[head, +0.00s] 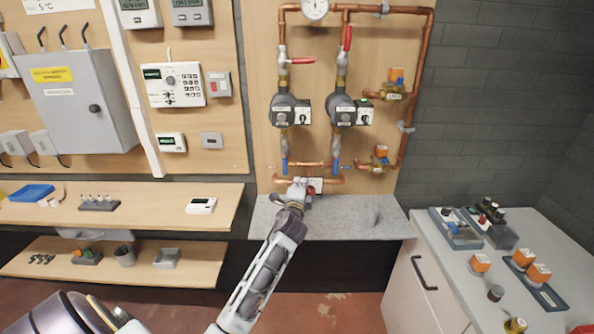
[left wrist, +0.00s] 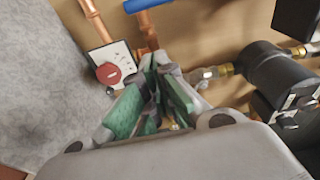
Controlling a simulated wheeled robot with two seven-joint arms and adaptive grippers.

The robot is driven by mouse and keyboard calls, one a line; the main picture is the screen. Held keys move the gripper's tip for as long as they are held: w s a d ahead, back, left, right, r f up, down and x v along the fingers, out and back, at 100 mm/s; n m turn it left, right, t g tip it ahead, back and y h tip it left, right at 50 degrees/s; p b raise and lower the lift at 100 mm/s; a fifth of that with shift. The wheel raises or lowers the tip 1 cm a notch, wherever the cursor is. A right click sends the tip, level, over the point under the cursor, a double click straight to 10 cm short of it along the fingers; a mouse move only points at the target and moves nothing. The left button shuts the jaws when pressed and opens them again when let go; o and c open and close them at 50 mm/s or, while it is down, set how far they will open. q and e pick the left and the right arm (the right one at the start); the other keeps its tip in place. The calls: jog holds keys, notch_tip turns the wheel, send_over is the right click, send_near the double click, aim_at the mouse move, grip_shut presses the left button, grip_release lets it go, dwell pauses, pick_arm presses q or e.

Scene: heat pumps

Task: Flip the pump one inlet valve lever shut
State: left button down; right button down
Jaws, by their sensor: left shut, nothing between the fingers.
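Two dark pumps hang on the wooden panel, the left pump (head: 283,108) and the right pump (head: 343,108); I cannot read their labels. Below each is a blue lever, the left blue lever (head: 284,165) and the right blue lever (head: 337,166), both roughly upright along their pipes. Above, the left red lever (head: 302,60) lies sideways and the right red lever (head: 347,38) points up. My left gripper (head: 299,184) is shut and empty, low before the panel. Its green pads (left wrist: 155,85) show in the left wrist view, apart from a blue lever (left wrist: 145,4). My right gripper is not in view.
A white plate with a red knob (left wrist: 109,74) is close beside my left fingertips. Copper pipes (head: 420,80) frame the panel. A stone ledge (head: 350,225) lies below. Wooden shelves (head: 130,213) are at left, and a counter (head: 450,270) with parts is at right.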

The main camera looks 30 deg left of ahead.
aim_at(285, 161)
pick_arm(q)
jog(key=shift+w+r, duration=0.15)
jog(key=shift+r, duration=0.05)
jog(key=shift+w+a, duration=0.1)
jog(key=shift+w, duration=0.05)
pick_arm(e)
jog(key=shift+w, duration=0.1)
